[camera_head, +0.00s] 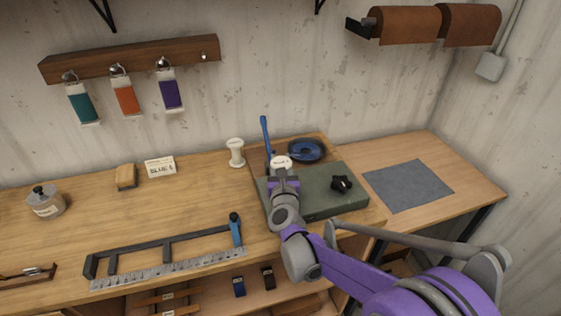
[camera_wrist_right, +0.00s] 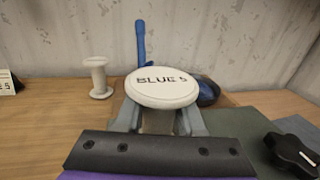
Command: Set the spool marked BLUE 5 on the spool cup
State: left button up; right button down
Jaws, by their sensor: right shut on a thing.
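The spool marked BLUE 5 (camera_wrist_right: 162,86) is white with black lettering on its top disc. My right gripper (camera_wrist_right: 160,120) is shut on it, with a finger on each side below the disc. In the head view the spool (camera_head: 281,161) shows at the tip of my right gripper (camera_head: 283,176), over the left part of the green block. A dark blue round dish (camera_head: 306,150), which looks like the spool cup, lies just behind and to the right. In the wrist view the held spool partly hides this dish (camera_wrist_right: 208,92). My left gripper is not in view.
An upright blue handle (camera_head: 266,135) stands left of the dish. A plain white spool (camera_head: 236,152) and a BLUE 5 card (camera_head: 160,167) stand further left. A black star knob (camera_head: 342,184) sits on the green block (camera_head: 318,203). The grey mat (camera_head: 408,186) at right is clear.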

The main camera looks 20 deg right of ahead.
jog(key=shift+f, duration=0.6)
dwell(0.4)
jog(key=c, duration=0.8)
grip_release()
jog(key=shift+s+a+b, duration=0.15)
jog(key=shift+s+a, duration=0.2)
jog(key=shift+s, duration=1.45)
jog(key=shift+s+a+b, duration=0.1)
jog(key=shift+s+a, duration=0.2)
jog(key=shift+s, duration=1.55)
jog(key=shift+s+a+b, duration=0.15)
jog(key=shift+s+a, duration=0.2)
jog(key=shift+s, duration=1.45)
